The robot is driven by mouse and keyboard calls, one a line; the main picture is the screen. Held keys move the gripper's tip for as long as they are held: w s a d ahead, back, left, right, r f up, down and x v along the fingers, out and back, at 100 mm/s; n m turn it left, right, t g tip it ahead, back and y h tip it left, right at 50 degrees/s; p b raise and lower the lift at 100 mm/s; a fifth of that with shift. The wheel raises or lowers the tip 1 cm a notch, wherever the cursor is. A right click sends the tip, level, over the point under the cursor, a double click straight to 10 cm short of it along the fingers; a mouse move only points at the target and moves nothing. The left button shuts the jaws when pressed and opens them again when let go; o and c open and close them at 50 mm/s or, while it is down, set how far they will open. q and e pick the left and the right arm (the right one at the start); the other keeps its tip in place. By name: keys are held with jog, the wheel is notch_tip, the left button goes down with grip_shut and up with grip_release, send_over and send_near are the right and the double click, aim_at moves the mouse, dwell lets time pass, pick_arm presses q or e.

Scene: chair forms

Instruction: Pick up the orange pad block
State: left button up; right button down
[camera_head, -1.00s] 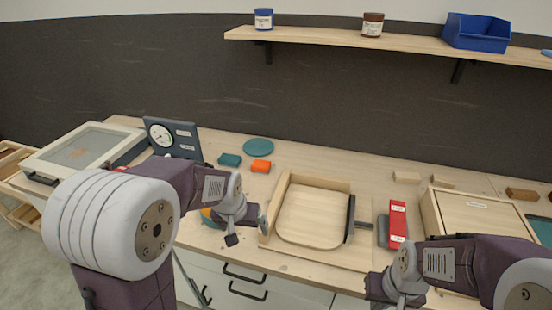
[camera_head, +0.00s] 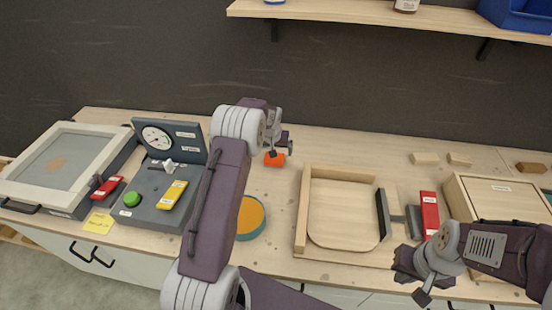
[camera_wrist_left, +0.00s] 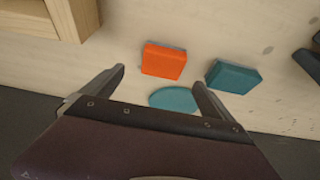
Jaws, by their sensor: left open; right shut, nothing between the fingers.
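The orange pad block (camera_head: 275,159) lies on the wooden worktop, partly hidden by my left gripper (camera_head: 279,148) in the head view. In the left wrist view the orange block (camera_wrist_left: 163,61) shows whole, just beyond and between the open fingertips of my left gripper (camera_wrist_left: 160,76). Nothing is between those fingers, and the gripper appears to be above the worktop. My right gripper (camera_head: 412,277) is shut and empty, low near the front right of the worktop.
In the left wrist view a teal block (camera_wrist_left: 233,76) lies beside the orange one, and a teal disc (camera_wrist_left: 173,99) lies close by. A wooden frame (camera_head: 303,215) stands right of my left arm. A dark panel with a gauge (camera_head: 157,137) stands to the left.

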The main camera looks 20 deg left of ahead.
aim_at(274, 160)
pick_arm(q)
jog(key=shift+w+a+f, duration=0.3)
jog(key=shift+f, duration=0.35)
jog(key=shift+w+a+f, duration=0.25)
jog(key=shift+w+f, duration=0.05)
jog(key=shift+f, duration=0.3)
jog(key=shift+d+f+p, duration=0.15)
jog(key=shift+f+p, duration=0.15)
jog(key=shift+f, duration=0.05)
jog(key=x, duration=0.4)
jog(key=shift+s+p, duration=0.15)
jog(key=shift+p, duration=0.15)
jog(key=shift+f, duration=0.25)
jog(key=shift+r, duration=0.1)
jog(key=c, duration=1.5)
